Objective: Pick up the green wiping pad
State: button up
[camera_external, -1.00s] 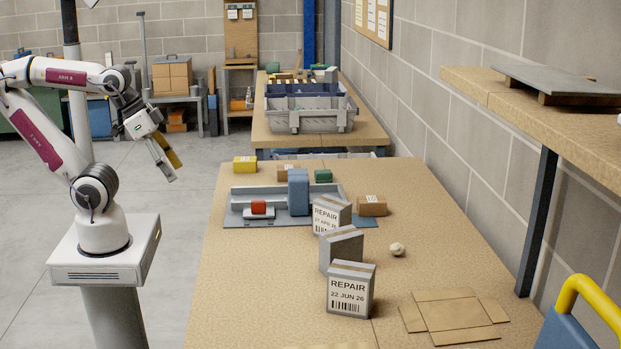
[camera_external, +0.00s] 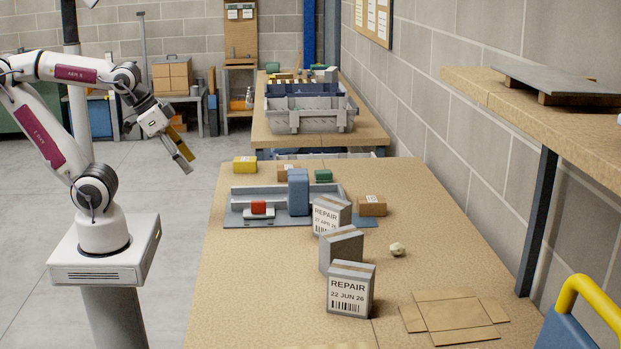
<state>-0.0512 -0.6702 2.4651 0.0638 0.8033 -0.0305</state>
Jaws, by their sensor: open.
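A small dark green block (camera_external: 323,176), the only pad-like green thing on the near table, lies towards its far side. It is right of a tall blue block (camera_external: 298,192) and behind a small brown box (camera_external: 372,206). At this size I cannot tell its texture. My gripper (camera_external: 184,158) is open and empty, with its fingers pointing down and right. It hangs in the air left of the near table, well apart from the green block.
A grey tray (camera_external: 240,217) holds a red piece (camera_external: 258,207) left of the blue block. A yellow box (camera_external: 244,165) stands at the table's far left. Grey REPAIR boxes (camera_external: 350,290) stand mid-table. Flat cardboard (camera_external: 455,315) lies front right. The front left tabletop is clear.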

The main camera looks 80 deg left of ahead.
jog(key=w+a+r+n+t+y, duration=0.1)
jog(key=w+a+t+y, duration=0.3)
jog(key=w+a, duration=2)
jog(key=w+a+f+t, duration=0.2)
jog(key=w+a+f, duration=0.4)
jog(key=a, duration=0.4)
jog(key=t+h, duration=0.1)
jog(key=h, duration=0.3)
send_near(319, 171)
jog(key=shift+s+r+m, duration=0.4)
jog(key=shift+s+r, duration=0.2)
jog(key=shift+s, duration=0.3)
jog(key=shift+s+f, duration=0.15)
jog(key=shift+f, duration=0.15)
jog(key=shift+x, duration=3.45)
